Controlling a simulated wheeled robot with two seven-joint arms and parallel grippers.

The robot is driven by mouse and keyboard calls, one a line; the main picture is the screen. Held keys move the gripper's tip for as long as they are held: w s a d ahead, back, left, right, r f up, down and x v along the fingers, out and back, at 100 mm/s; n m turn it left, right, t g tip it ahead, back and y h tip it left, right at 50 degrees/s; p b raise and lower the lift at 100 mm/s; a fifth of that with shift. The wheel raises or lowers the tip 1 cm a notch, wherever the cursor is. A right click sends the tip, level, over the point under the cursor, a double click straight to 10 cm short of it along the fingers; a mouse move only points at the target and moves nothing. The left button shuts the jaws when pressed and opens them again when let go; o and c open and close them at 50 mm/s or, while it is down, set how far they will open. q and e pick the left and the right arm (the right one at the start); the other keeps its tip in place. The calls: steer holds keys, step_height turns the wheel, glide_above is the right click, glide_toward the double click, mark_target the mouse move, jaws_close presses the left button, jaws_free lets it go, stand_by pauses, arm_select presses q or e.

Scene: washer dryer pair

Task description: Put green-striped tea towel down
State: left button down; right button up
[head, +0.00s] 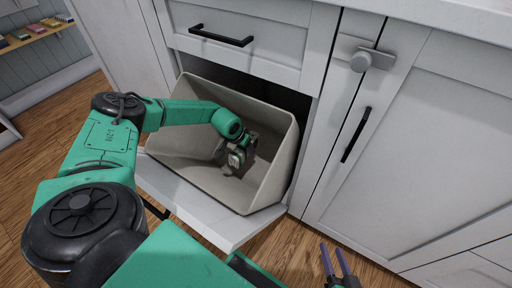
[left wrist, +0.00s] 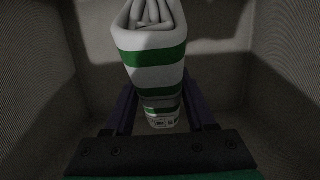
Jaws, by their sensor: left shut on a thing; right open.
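The green-striped tea towel (left wrist: 152,60) is a white roll or fold with green bands, seen close up in the left wrist view. My left gripper (left wrist: 160,112) is shut on it, with a finger on each side. In the head view the left gripper (head: 238,158) is down inside a grey-beige bin (head: 190,163), and only a small part of the towel shows there. I cannot tell whether the towel touches the bin's floor. My right gripper (head: 338,262) is open and empty at the bottom edge, over the wood floor.
The bin sits tilted in a pulled-out white cabinet front (head: 205,212). A drawer with a black handle (head: 221,36) is above it. A white door with a black handle (head: 356,134) and a grey latch (head: 366,58) is to the right. Wood floor (head: 50,130) lies open at left.

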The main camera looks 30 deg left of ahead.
arm_select(q)
step_height(320, 180, down, 7)
steer(key=b, duration=0.3)
steer(key=shift+s+f, duration=0.1)
steer(key=shift+f+b, duration=0.3)
steer(key=shift+c, duration=1.1)
jaws_free()
arm_select(e)
steer(key=shift+m+t, duration=0.3)
steer(key=shift+t, duration=0.2)
step_height(320, 180, down, 5)
steer(key=shift+a+f, duration=0.1)
steer(key=shift+a, duration=0.05)
